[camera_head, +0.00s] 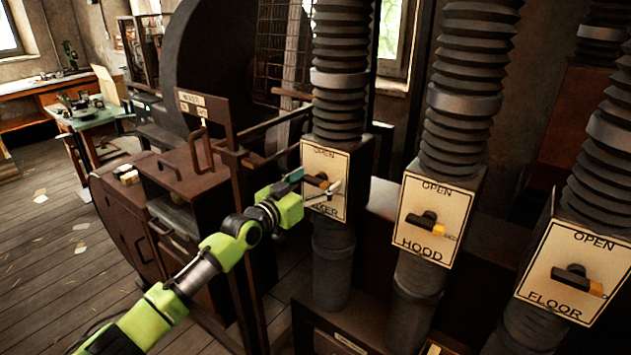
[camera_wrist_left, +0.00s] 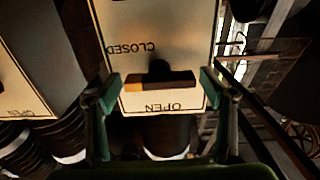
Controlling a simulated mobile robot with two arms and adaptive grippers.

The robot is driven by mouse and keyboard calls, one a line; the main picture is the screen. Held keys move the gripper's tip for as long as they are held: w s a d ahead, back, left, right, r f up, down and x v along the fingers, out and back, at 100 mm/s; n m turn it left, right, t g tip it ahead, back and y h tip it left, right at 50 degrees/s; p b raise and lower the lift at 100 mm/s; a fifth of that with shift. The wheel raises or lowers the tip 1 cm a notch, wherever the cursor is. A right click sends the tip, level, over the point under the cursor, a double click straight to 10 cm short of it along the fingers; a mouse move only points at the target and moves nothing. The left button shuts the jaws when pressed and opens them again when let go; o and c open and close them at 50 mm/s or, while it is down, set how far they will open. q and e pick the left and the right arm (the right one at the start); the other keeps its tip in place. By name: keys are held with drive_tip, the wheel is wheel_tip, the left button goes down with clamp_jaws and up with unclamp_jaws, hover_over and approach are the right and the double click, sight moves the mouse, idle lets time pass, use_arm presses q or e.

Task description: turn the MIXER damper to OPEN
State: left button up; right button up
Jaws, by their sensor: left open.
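The MIXER damper plate (camera_head: 340,158) is a cream panel on the left-hand duct, with OPEN at its top. Its dark lever (camera_head: 318,181) has an orange tip. In the left wrist view the plate (camera_wrist_left: 185,30) appears upside down, and the lever (camera_wrist_left: 165,80) lies crosswise with its orange tip to the left, on the side of the word CLOSED. My left gripper (camera_head: 313,185) is in front of the plate, covering part of its lettering. It is open; its fingers (camera_wrist_left: 160,92) are at either end of the lever, and contact cannot be told.
The HOOD damper plate (camera_head: 437,200) and FLOOR damper plate (camera_head: 575,255) stand on ducts to the right, each with an orange-tipped lever. A brown metal cabinet with a post and sign (camera_head: 205,105) stands left of the MIXER duct. Open plank floor (camera_head: 50,240) lies at the left.

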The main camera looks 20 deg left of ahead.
use_arm(q)
drive_tip(key=c, duration=1.1)
drive_tip(key=shift+n, duration=0.4)
drive_tip(key=shift+f+n+b, duration=0.1)
drive_tip(key=shift+n+b, duration=0.45)
drive_tip(key=shift+n, duration=0.45)
drive_tip(key=n, duration=0.4)
drive_tip(key=shift+a+n+b, duration=0.15)
drive_tip(key=shift+n+b, duration=0.15)
drive_tip(key=n, duration=0.4)
drive_tip(key=shift+n+p, duration=0.3)
drive_tip(key=n+p, duration=0.1)
drive_tip(key=n, duration=0.4)
drive_tip(key=shift+a+f+n+p, duration=0.1)
drive_tip(key=shift+f+n+p, duration=0.05)
drive_tip(key=shift+n+p, duration=0.25)
